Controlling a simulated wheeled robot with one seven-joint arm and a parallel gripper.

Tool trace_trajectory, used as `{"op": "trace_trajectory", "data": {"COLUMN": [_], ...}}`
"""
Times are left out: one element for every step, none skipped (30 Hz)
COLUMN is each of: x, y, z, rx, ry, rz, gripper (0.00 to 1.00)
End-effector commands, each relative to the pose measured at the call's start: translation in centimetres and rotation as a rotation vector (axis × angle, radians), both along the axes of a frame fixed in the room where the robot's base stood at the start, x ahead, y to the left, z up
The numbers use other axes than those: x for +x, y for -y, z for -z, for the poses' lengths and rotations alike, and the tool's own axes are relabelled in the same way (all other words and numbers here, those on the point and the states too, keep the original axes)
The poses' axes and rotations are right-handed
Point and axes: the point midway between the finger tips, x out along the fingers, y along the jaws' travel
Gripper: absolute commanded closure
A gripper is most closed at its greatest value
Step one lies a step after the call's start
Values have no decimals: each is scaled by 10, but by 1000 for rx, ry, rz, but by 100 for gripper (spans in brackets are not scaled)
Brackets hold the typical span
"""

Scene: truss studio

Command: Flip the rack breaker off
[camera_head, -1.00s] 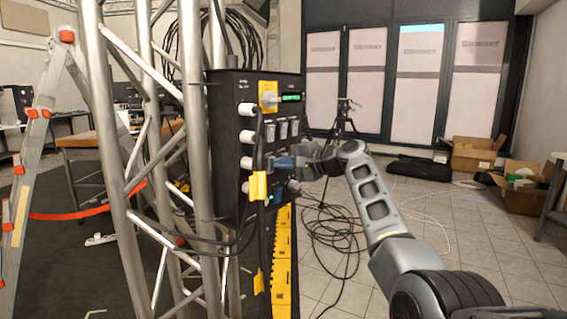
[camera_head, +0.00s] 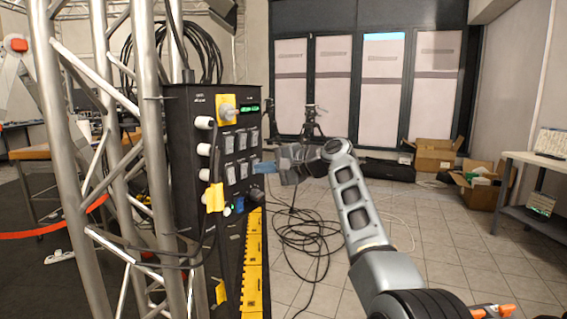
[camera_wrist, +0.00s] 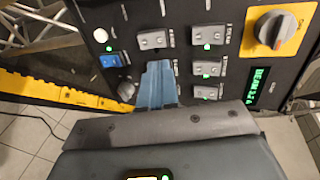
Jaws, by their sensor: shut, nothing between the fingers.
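The black rack panel (camera_head: 185,112) hangs on the truss at left of centre in the head view. It carries several grey breaker switches, one of them (camera_wrist: 153,40) left of top centre in the wrist view, with small green lights beside some. A yellow plate with a rotary knob (camera_wrist: 272,30) and a green display (camera_wrist: 259,84) are at the right. My gripper (camera_head: 258,167) is shut and empty in front of the panel's right side. In the wrist view its blue fingers (camera_wrist: 158,72) point at the panel and hide part of the switches. I cannot tell whether they touch.
A blue rocker switch (camera_wrist: 110,60) and a round black knob (camera_wrist: 127,91) are left of the fingers. The tiled floor at right is mostly clear.

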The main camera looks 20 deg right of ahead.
Motion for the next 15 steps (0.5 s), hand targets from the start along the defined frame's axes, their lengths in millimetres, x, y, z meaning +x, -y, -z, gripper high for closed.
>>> {"op": "trace_trajectory", "data": {"x": [-7, -11, -16, -20, -23, -27, -30, -33, -36, -37, -39, -40, -41, -42, -43], "y": [5, 8, 13, 16, 18, 21, 23, 25, 27, 28, 29, 30, 31, 31, 32], "z": [-2, -4, -8, -10, -11, -14, -15, -17, -19, -20, -21, -23, -23, -23, -24], "rx": [-1, -1, -2, -1, -1, -2, -1, -1, -1, 0, -1, -1, -1, -1, -1], "ry": [1, 1, 2, 2, 0, 0, 1, 1, -1, -1, -1, -1, -1, -1, -2], "rz": [2, 2, 2, 3, 3, 2, 2, 2, 1, 1, 1, 1, 1, 0, 0], "gripper": [100, 100, 100, 100, 100, 100, 100, 100, 100, 100, 100, 100, 100, 100, 100]}}
